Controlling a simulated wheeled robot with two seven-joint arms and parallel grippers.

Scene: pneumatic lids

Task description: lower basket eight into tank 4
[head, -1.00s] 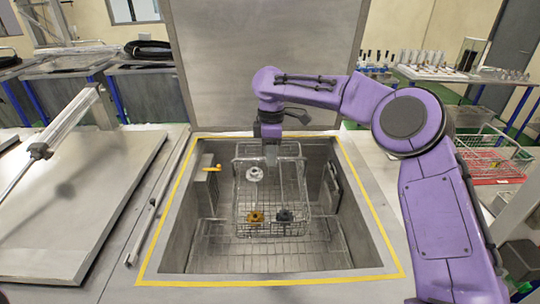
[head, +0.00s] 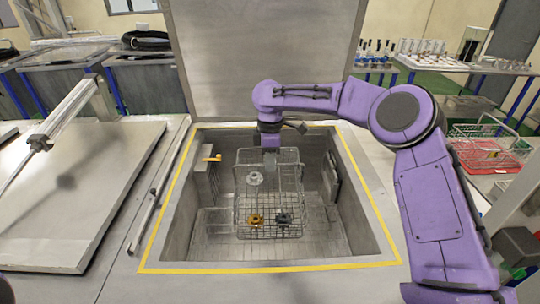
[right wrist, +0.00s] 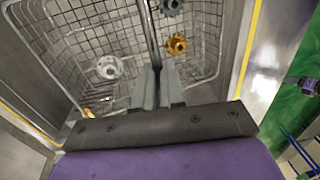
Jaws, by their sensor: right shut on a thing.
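The wire basket (head: 268,233) hangs inside the open tank (head: 180,250), which has a yellow border. The basket holds a white part (head: 254,178), a brass-coloured part (head: 255,219) and a dark grey part (head: 283,217). My right gripper (head: 270,150) is at the basket's far upper side. In the right wrist view its fingers (right wrist: 157,85) are shut on the basket's handle bar, with the parts below. I cannot read a number on basket or tank. My left gripper is out of view.
The tank's raised lid (head: 265,60) stands behind the opening. An orange lever (head: 211,159) is on the left inner wall. A closed lid (head: 75,190) lies at left. Another basket on a red tray (head: 490,160) is at right.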

